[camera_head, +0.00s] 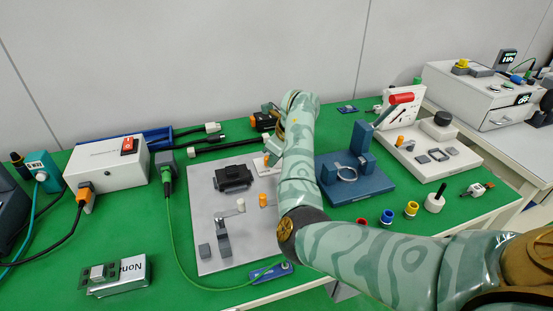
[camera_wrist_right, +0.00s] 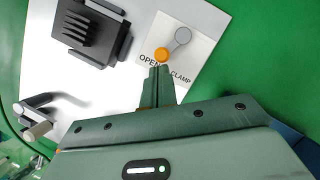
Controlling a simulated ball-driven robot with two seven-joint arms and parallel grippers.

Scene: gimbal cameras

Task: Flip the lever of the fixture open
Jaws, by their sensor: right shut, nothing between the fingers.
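The fixture is a light grey plate (camera_head: 215,255) on the green table, with a black finned block (camera_head: 233,177) on it. The block also shows in the wrist view (camera_wrist_right: 92,33). Next to it in that view is a white label (camera_wrist_right: 205,50) reading OPEN and CLAMP. On the label lies a small lever with an orange knob (camera_wrist_right: 162,54) and a grey round end (camera_wrist_right: 182,36). The knob is by the word OPEN. My right gripper (camera_wrist_right: 159,68) is shut and empty, its tips right at the knob; contact is unclear. My left gripper is not in view.
A grey upright clamp (camera_head: 223,240) stands on the plate's front part. A blue fixture (camera_head: 365,182) stands right of my right arm. A white power box (camera_head: 110,165) is at the left, and a green cable (camera_head: 180,245) runs along the plate's left side.

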